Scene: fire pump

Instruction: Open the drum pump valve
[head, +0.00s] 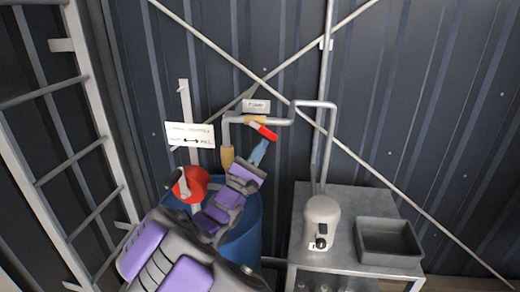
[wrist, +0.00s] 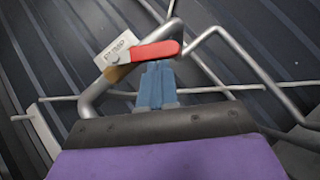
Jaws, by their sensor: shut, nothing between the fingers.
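The drum pump valve has a red lever handle (head: 264,131) on a brass body (head: 252,119), set in a grey pipe above the blue drum (head: 252,215). In the wrist view the red handle (wrist: 155,51) points right from its pivot, tilted slightly up. My gripper (head: 259,152) has blue fingers and is shut and empty. In the wrist view the fingertips (wrist: 157,68) are just below the handle and overlap its lower edge; I cannot tell whether they touch it. My arm hides part of the drum.
A red hand pump part (head: 190,183) and a white sign (head: 190,134) are left of my arm. A grey table (head: 340,258) with a beige canister (head: 321,220) and a dark tray (head: 389,242) stands right. A ladder (head: 55,150) is at left. Pipes and a corrugated wall are behind.

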